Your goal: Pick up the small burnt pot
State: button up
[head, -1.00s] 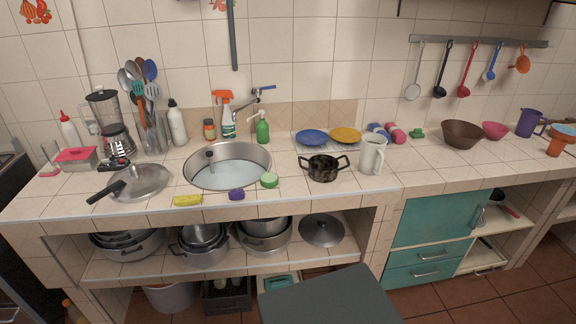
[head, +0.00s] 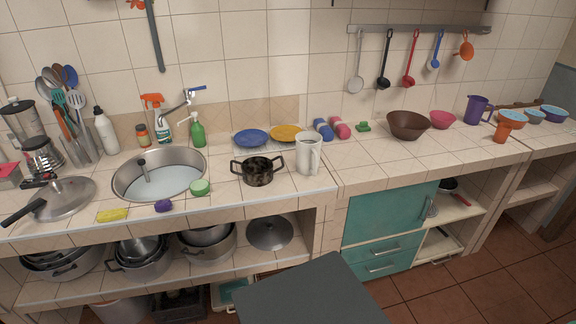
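The small burnt pot (head: 258,172) is dark, blackened and has two side handles. It stands upright on the tiled counter (head: 365,176), right of the sink, near the front edge. A white pitcher (head: 308,156) stands close to its right. A blue plate (head: 251,138) and a yellow plate (head: 286,132) lie behind it. My gripper is not in view.
A green sponge (head: 200,187) and a purple sponge (head: 163,206) lie left of the pot, by the sink (head: 120,181). A brown bowl (head: 407,125) stands farther right. A flat grey surface (head: 310,296) fills the bottom middle. Counter right of the pitcher is fairly clear.

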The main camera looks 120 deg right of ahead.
aim_at(257, 171)
jog(key=u, duration=0.05)
jog(key=k, duration=2)
jog(key=z, duration=0.6)
jog(key=i, duration=0.45)
jog(key=z, duration=0.1)
